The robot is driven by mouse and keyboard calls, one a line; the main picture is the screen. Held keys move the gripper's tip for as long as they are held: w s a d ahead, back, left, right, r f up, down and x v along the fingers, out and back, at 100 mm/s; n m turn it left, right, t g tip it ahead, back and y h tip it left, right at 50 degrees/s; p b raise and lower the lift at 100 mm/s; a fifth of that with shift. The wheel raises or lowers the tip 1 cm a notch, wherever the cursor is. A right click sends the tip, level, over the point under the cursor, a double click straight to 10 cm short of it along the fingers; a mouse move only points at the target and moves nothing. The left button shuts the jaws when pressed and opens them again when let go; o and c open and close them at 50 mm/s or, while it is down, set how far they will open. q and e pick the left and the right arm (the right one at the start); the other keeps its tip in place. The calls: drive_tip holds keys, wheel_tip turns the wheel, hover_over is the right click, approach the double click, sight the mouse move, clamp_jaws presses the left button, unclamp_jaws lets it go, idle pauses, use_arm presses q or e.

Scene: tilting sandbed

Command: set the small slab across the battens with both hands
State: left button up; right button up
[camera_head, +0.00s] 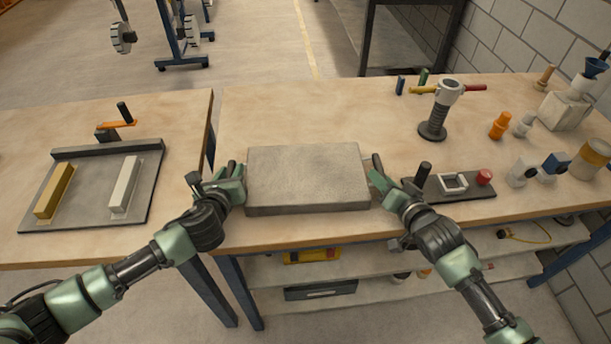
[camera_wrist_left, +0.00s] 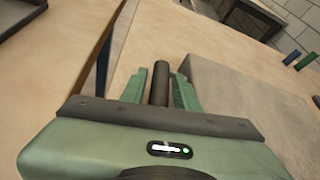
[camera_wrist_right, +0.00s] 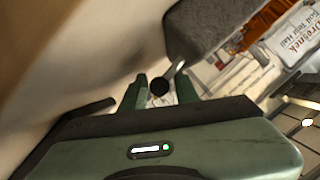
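The small slab (camera_head: 308,178) is a flat grey block between my two hands on the right-hand table; I cannot tell whether it touches the top. My left gripper (camera_head: 230,172) is at its left end. In the left wrist view the fingers (camera_wrist_left: 160,84) close around a dark bar handle beside the slab (camera_wrist_left: 245,110). My right gripper (camera_head: 382,180) is at the right end, where a dark handle (camera_head: 377,162) shows; the right wrist view has a dark round end (camera_wrist_right: 159,87) between the fingers. The battens, one yellow (camera_head: 54,190) and one white (camera_head: 124,184), lie apart on a dark tray (camera_head: 90,195).
The tray has a raised back bar and an orange clamp (camera_head: 118,124). A gap separates the tables. Shelves (camera_head: 330,268) lie below.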

use_arm(q)
clamp_jaws()
use_arm(e)
clamp_jaws()
idle(1.1)
use_arm(q)
drive_tip(key=shift+w+r, duration=0.15)
drive_tip(key=shift+r, duration=0.1)
use_arm(e)
drive_tip(key=shift+w+r, duration=0.15)
drive_tip(key=shift+r, duration=0.15)
